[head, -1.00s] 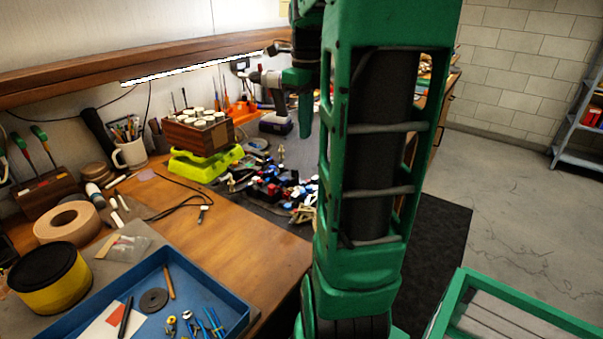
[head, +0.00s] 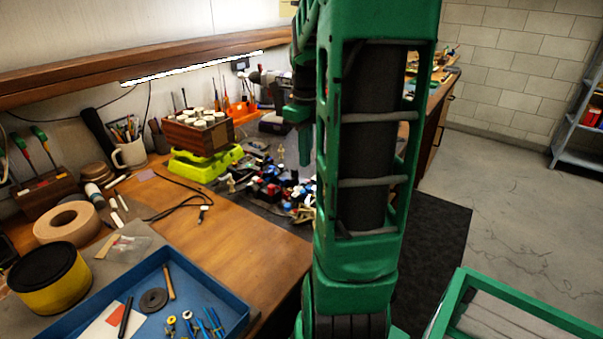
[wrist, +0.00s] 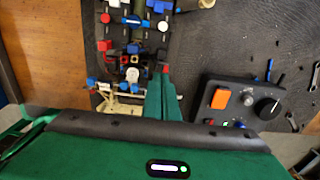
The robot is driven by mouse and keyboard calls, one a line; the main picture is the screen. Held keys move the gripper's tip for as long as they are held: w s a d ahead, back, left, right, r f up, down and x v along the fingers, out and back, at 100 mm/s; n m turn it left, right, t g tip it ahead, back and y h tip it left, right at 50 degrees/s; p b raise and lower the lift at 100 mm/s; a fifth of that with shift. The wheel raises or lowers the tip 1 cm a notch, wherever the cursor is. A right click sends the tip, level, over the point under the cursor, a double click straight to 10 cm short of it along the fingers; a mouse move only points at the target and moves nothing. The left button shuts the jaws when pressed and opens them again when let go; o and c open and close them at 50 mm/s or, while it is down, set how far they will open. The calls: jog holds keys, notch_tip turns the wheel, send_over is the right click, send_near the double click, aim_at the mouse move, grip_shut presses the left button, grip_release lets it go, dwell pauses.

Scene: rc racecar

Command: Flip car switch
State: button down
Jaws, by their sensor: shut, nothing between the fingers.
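The RC car (head: 272,187) stands on the workbench in the head view, an open chassis with red, blue, white and black parts. It also shows in the wrist view (wrist: 130,48), at the top, left of centre. My gripper (head: 306,162) hangs above the bench at the right side of the car in the head view. In the wrist view its fingers (wrist: 160,72) are together and empty, overlapping the car's near right side. Whether they touch it, I cannot tell. I cannot single out the car's switch; my fingers cover part of the car.
A black control box (wrist: 240,98) with an orange button and a dial lies right of my fingers in the wrist view. A lime-green stand (head: 195,167) is left of the car. A blue tray (head: 165,262) is at the front. Bare wood (head: 250,245) lies between.

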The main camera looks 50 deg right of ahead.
aim_at(305, 182)
jog(key=shift+f, duration=2.8)
